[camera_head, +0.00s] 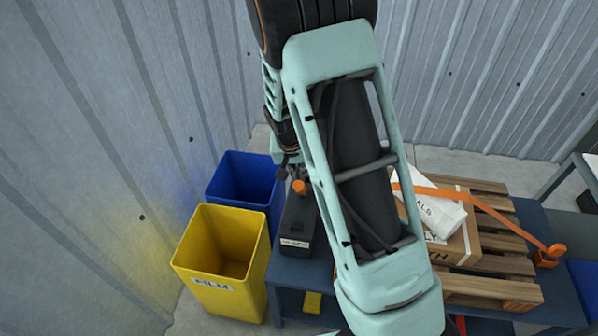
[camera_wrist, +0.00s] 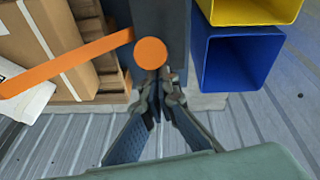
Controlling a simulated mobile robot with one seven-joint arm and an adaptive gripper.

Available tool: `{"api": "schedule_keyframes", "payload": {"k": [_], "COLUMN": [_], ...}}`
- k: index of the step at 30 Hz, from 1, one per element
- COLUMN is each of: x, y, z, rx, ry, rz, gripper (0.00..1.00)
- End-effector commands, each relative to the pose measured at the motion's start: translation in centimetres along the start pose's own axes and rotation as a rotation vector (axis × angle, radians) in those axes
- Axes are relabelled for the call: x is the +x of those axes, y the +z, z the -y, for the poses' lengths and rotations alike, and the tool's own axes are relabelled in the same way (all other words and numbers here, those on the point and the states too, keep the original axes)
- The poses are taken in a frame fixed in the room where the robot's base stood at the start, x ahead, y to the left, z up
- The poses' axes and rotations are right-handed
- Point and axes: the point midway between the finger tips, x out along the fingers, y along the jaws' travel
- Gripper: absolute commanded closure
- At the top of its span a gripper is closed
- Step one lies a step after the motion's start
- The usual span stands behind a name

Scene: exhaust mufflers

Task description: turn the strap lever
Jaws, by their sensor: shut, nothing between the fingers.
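A round orange knob (camera_wrist: 151,53) shows in the wrist view, just beyond my fingertips. In the head view an orange knob (camera_head: 299,187) sits at the top end of a dark box (camera_head: 297,222). Whether it is the strap lever I cannot tell. An orange strap (camera_head: 480,205) runs over a carton (camera_head: 462,244) to an orange fitting (camera_head: 547,255) on the right; it also shows in the wrist view (camera_wrist: 75,60). My gripper (camera_wrist: 158,82) is shut and empty, its tips close to the knob. Whether they touch it I cannot tell. My arm hides part of the strap.
A yellow bin (camera_head: 220,262) and a blue bin (camera_head: 243,182) stand left of the blue table (camera_head: 560,300). A wooden pallet (camera_head: 490,290) under the carton fills much of the tabletop. A white bag (camera_head: 432,212) lies on the carton. Corrugated walls stand behind and left.

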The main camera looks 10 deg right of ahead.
Motion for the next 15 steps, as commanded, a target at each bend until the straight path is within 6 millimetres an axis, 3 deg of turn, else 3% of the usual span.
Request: {"api": "schedule_keyframes", "payload": {"k": [8,15], "x": [1.1,1.0], "y": [3.5,4.3], "z": [0.8,0.9], "rx": [-0.002,0.0], "ry": [-0.001,0.0], "rz": [0.001,0.001], "gripper": [1.0,1.0]}}
